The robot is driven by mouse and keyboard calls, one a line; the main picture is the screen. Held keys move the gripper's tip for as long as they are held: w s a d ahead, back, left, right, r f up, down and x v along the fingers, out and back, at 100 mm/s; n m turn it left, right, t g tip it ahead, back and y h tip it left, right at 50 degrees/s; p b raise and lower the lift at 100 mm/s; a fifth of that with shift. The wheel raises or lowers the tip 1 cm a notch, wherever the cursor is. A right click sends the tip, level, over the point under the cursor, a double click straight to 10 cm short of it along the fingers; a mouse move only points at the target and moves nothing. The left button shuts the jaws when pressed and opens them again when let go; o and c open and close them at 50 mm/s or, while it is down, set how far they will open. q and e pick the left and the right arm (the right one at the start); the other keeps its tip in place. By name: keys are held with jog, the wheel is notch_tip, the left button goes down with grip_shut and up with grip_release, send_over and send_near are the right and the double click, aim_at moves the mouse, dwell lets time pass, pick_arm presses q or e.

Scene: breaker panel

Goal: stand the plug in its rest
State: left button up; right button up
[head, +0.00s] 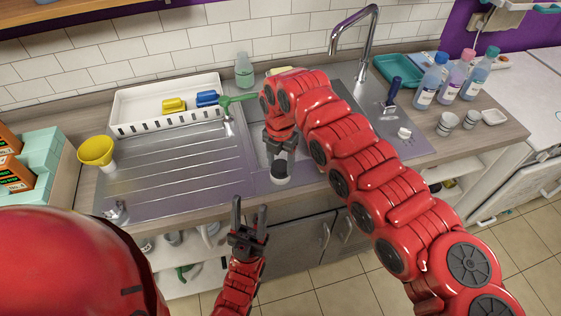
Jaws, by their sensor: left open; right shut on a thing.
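My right gripper (280,155) points down over the front of the sink, in the middle of the head view. It is shut on a small round thing, dark above with a pale lower rim, which looks like the plug (281,179). The fingers hide part of its top. I cannot tell whether it touches the surface below. My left gripper (249,212) is open and empty, fingers up, in front of the counter's front edge. I cannot tell for sure which thing is the plug's rest. A small white block (404,133) stands on the steel right of the sink.
A white tray (121,131) with yellow and blue things stands behind the ribbed drainboard (165,175). A yellow funnel (96,151) is at left. The tall faucet (369,40), a blue-handled brush (393,91), bottles (425,92) and cups (447,123) stand right of my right arm.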

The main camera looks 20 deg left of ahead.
jog(key=o, duration=1.5)
jog(key=shift+c, duration=0.2)
jog(key=shift+w+r, duration=0.1)
jog(key=shift+r, duration=0.45)
notch_tip(320, 180, up, 11)
jog(key=b, duration=0.3)
notch_tip(320, 180, up, 5)
jog(key=p, duration=0.3)
send_over(280, 165)
jog(key=shift+r, duration=0.15)
